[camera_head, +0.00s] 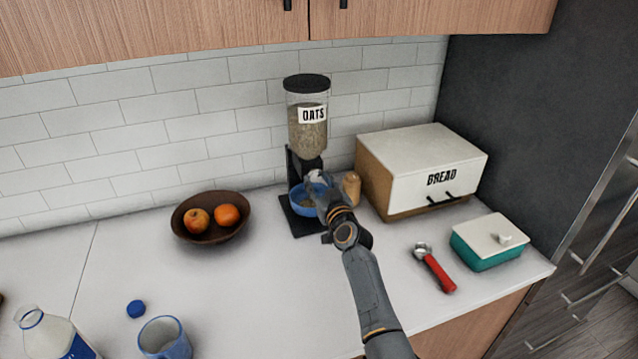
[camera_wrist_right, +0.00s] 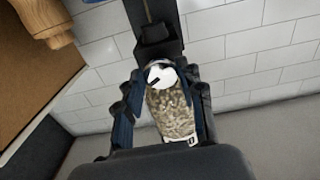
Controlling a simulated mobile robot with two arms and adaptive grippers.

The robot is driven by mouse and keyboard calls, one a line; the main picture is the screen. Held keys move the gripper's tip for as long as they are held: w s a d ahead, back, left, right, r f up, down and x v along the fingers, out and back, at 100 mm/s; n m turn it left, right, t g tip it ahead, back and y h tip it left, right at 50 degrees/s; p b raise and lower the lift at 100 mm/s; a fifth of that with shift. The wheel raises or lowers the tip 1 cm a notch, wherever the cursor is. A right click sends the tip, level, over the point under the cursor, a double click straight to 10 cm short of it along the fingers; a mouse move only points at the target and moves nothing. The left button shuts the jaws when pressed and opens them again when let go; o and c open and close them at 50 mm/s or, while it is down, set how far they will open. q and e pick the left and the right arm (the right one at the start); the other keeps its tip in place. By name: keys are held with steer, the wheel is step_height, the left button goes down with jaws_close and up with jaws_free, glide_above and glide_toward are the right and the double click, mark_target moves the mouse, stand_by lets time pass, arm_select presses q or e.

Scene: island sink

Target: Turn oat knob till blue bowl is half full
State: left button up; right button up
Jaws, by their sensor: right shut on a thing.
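The oat dispenser (camera_head: 307,130) stands against the tiled wall, its clear jar holding oats. Its pale knob (camera_wrist_right: 161,73) is on the front below the jar. The blue bowl (camera_head: 300,208) sits on the dispenser's black base (camera_head: 300,228), under the outlet. My right gripper (camera_head: 320,180) reaches in over the bowl's right side and is shut on the knob. In the wrist view its fingers (camera_wrist_right: 160,84) are on both sides of the knob, with the jar (camera_wrist_right: 170,115) beyond. My arm hides part of the bowl, and its oat level is hard to tell. My left gripper is not in view.
A wooden mill (camera_head: 351,187) and the bread box (camera_head: 410,205) stand close right of the dispenser. A brown fruit bowl (camera_head: 188,236) is left. A red-handled scoop (camera_head: 437,270) and teal dish (camera_head: 485,259) lie right. A glass (camera_head: 165,340) and bottle (camera_head: 50,335) stand front left.

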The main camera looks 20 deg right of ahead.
steer(key=m, duration=0.6)
steer(key=shift+a, duration=0.1)
steer(key=m, duration=0.5)
steer(key=shift+m, duration=0.3)
stand_by(0.4)
steer(key=o, duration=1.2)
steer(key=shift+c, duration=0.2)
